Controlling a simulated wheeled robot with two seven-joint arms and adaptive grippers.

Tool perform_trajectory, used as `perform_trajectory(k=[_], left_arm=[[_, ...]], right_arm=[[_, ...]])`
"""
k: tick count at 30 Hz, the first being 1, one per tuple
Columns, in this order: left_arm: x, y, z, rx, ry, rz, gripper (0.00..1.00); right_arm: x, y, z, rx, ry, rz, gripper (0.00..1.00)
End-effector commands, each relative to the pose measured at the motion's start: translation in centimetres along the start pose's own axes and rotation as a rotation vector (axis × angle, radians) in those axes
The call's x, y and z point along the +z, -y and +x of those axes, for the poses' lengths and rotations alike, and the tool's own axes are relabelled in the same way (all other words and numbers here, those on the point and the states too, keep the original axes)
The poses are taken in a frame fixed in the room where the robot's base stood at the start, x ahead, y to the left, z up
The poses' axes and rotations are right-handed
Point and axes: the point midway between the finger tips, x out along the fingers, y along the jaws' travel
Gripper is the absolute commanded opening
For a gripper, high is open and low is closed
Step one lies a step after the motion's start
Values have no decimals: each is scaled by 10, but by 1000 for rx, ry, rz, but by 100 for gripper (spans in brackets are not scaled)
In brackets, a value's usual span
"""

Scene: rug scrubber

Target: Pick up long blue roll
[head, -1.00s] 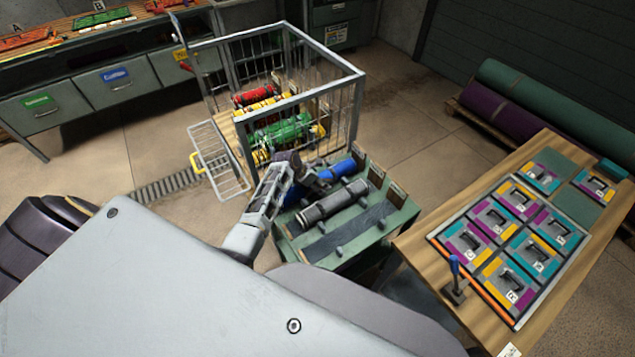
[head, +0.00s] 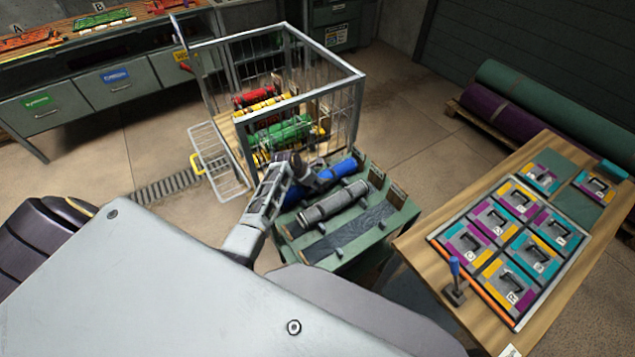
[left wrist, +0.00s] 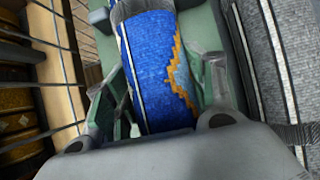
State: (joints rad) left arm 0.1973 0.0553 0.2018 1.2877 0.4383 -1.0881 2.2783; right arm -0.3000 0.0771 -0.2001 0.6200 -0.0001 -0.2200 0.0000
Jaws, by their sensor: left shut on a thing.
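The long blue roll (head: 338,170) lies at the far side of the green stand (head: 405,215), partly hidden by my left gripper (head: 312,178). In the left wrist view the blue roll (left wrist: 155,70) runs between the two fingers of my left gripper (left wrist: 160,110) and has a white stripe and an orange zigzag edge. The gripper is shut on the roll. I cannot tell whether the roll is clear of the stand. My right gripper is not in view.
A grey roll (head: 335,204) lies on the stand beside the blue one. A wire cage cart (head: 355,110) with red, yellow and green rolls stands just behind. A table with a tile board (head: 440,243) is at right. Open floor (head: 405,125) lies beyond.

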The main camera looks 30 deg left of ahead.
Motion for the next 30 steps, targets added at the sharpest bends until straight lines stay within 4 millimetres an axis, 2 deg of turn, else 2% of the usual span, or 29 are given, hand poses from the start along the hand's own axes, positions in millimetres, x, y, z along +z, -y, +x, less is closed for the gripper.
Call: perform_trajectory(k=[11,24,30], left_arm=[[23,-1,-35,2,3,0,24],[68,0,-105,1,4,1,24],[85,-1,-130,2,3,0,24]], right_arm=[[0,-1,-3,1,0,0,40],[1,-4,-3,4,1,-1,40],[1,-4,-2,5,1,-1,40]])
